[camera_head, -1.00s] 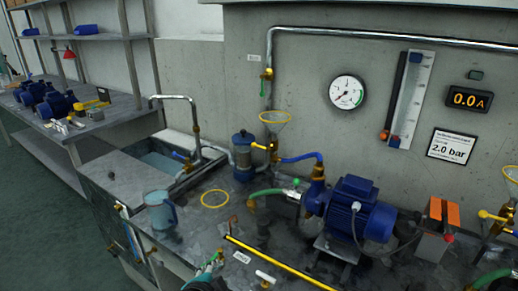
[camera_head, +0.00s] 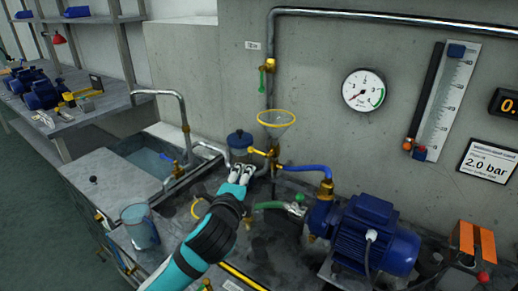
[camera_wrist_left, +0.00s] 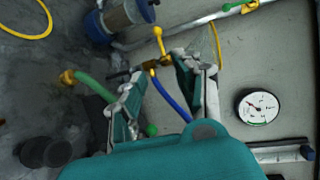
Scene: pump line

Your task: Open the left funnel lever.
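The left funnel (camera_head: 277,119), clear with a yellow rim, stands above a brass valve near the wall. Its yellow lever (camera_head: 259,151) points left from the valve in the head view. In the left wrist view the lever (camera_wrist_left: 157,38) ends in a round yellow knob. My left gripper (camera_head: 240,172) is just below and left of the lever in the head view. In the left wrist view my left gripper (camera_wrist_left: 160,66) is open, with the valve and lever beyond and between its fingertips. Contact with the lever cannot be told. My right gripper is not in view.
A blue-capped cylinder (camera_head: 240,142) stands just behind my left gripper. A jug (camera_head: 139,226) stands by the sink at left.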

